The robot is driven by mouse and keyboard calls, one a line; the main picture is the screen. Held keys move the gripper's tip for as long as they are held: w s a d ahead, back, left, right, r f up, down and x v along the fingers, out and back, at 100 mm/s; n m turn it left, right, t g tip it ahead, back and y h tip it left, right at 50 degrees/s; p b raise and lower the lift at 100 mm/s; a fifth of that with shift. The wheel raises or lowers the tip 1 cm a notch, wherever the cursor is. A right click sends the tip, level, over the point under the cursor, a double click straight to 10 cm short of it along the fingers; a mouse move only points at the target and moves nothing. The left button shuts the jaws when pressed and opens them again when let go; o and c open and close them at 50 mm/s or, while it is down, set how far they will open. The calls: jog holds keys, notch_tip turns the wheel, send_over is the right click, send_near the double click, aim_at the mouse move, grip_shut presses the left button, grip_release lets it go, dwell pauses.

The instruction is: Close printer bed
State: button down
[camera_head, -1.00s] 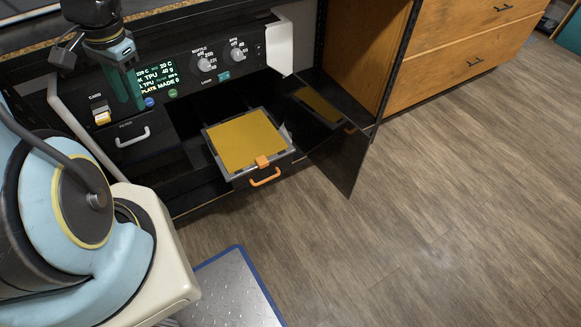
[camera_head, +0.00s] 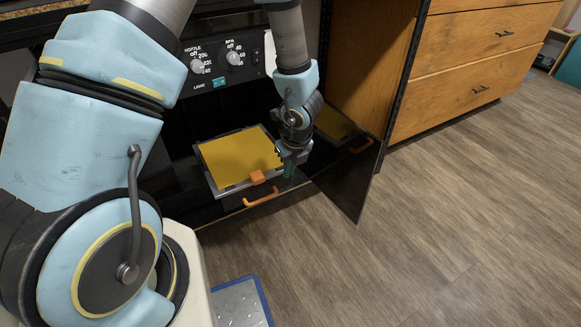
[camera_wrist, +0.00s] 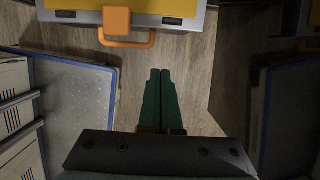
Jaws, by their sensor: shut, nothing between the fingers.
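The printer bed (camera_head: 240,155) is a yellow plate on a grey tray, slid out of the dark printer opening. It has an orange clip (camera_head: 257,177) and an orange handle (camera_head: 261,197) on its front edge. In the wrist view the bed (camera_wrist: 75,12) is at the top, with its orange handle (camera_wrist: 127,43). My gripper (camera_head: 289,172) is at the bed's right front corner in the head view. In the wrist view its green fingers (camera_wrist: 160,75) are together and empty, just short of the bed's front edge and right of the handle.
The black printer door (camera_head: 350,180) stands open to the right of the bed, close to my gripper. A wooden cabinet (camera_head: 465,65) is at the right. A metal plate with a blue edge (camera_head: 240,303) lies on the floor in front. The wood floor (camera_head: 430,240) at right is clear.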

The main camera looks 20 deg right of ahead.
aim_at(280, 169)
jog(key=w+f, duration=0.4)
jog(key=shift+a+f, duration=0.1)
jog(key=shift+a, duration=0.25)
jog(key=shift+w+f, duration=0.1)
jog(key=shift+w, duration=0.5)
jog(key=shift+p, duration=0.3)
